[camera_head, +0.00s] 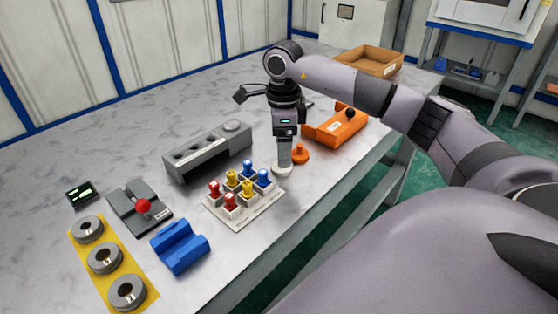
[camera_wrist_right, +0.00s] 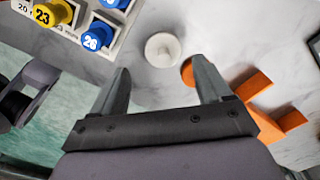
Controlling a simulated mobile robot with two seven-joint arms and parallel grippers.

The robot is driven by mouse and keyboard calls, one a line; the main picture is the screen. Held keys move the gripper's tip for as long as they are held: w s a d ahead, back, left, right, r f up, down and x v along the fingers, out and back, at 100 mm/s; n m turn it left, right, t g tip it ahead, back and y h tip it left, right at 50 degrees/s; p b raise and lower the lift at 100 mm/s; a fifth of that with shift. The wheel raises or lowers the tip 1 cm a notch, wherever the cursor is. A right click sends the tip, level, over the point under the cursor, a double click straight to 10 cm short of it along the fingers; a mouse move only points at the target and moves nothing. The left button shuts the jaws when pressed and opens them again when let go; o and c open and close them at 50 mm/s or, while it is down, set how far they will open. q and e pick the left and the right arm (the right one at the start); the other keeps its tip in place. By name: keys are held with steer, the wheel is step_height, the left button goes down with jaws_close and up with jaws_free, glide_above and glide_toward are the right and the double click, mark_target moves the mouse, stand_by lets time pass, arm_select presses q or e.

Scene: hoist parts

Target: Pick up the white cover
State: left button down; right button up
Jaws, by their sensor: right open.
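The white cover (camera_head: 280,170) is a small round disc lying on the marble table, just right of the white tray of coloured pegs. It shows whole in the right wrist view (camera_wrist_right: 162,48), with a small raised knob in its middle. My right gripper (camera_head: 284,160) points down close by the cover, which its fingers partly hide in the head view. In the right wrist view the gripper (camera_wrist_right: 160,85) is open and empty, and the cover lies beyond the fingertips, between their lines. My left gripper is not in view.
An orange knobbed part (camera_head: 300,154) lies close right of the cover. The peg tray (camera_head: 262,211) with red, yellow and blue pegs is to its left. A grey block with holes (camera_head: 208,153) and an orange block (camera_head: 336,129) stand behind. A brown tray (camera_head: 369,60) is farther back.

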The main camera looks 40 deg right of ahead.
steer(key=f, duration=0.4)
steer(key=shift+w+f, duration=0.25)
steer(key=shift+w, duration=0.05)
steer(key=c, duration=1)
steer(key=shift+o, duration=0.2)
steer(key=shift+r, duration=0.1)
